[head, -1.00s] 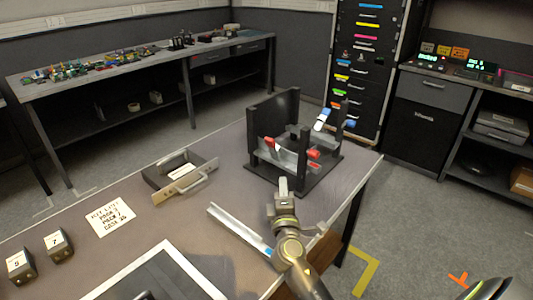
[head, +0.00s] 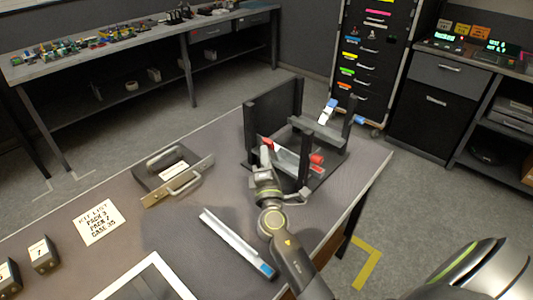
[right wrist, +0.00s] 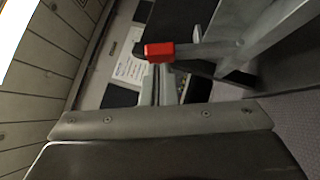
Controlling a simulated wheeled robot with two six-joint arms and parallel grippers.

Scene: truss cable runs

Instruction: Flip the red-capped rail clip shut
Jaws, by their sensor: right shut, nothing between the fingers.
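The black truss stand (head: 259,122) is on the table and carries a pale metal rail (head: 289,163). Red parts show at the rail's left end (head: 266,142) and at its right end (head: 317,158). My right gripper (head: 265,154) is shut and empty, upright just in front of the stand's left red part, partly covering it. In the right wrist view a red cap (right wrist: 158,52) on a grey bar is close beyond the fingertips (right wrist: 154,82); I cannot tell whether they touch. The clip's lid angle is unclear. My left gripper is out of view.
A blue-capped clip (head: 328,110) sticks up at the stand's back right. A loose metal channel with a blue end (head: 235,242) lies in front. A grey case with a handle (head: 175,172), a kit list card (head: 98,221) and numbered blocks (head: 42,254) are left on the table.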

